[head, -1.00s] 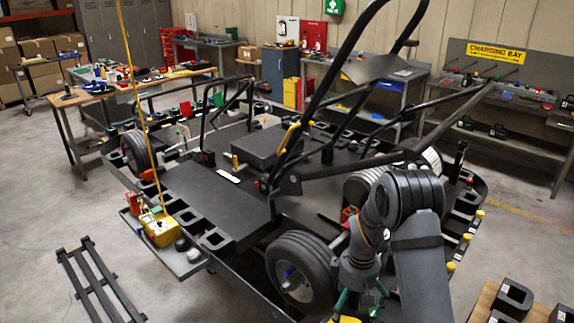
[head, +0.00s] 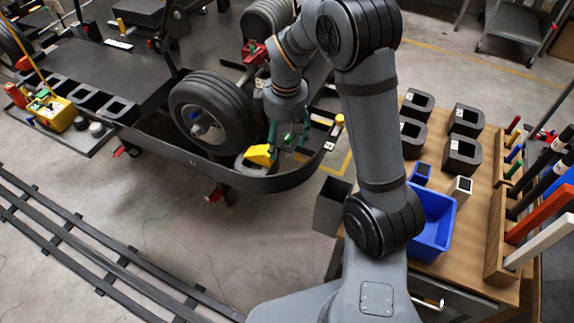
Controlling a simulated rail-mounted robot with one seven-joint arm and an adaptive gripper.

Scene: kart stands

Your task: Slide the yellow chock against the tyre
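The yellow chock (head: 259,155) sits at the kart stand's near right corner, just right of the black tyre (head: 212,110). A narrow gap seems to lie between them, though the angle makes contact hard to judge. My gripper (head: 287,142), with green fingers, points down at the chock's right side. The left fingertip is very close to the chock; I cannot tell whether it touches. Whether the fingers are open or shut is unclear at this size.
The stand's dark curved rim (head: 245,181) runs in front of the chock. A wooden bench (head: 465,200) at right holds black blocks, a blue bin (head: 432,222) and coloured handles. A black rail frame (head: 95,250) lies on the floor at left. The floor between is clear.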

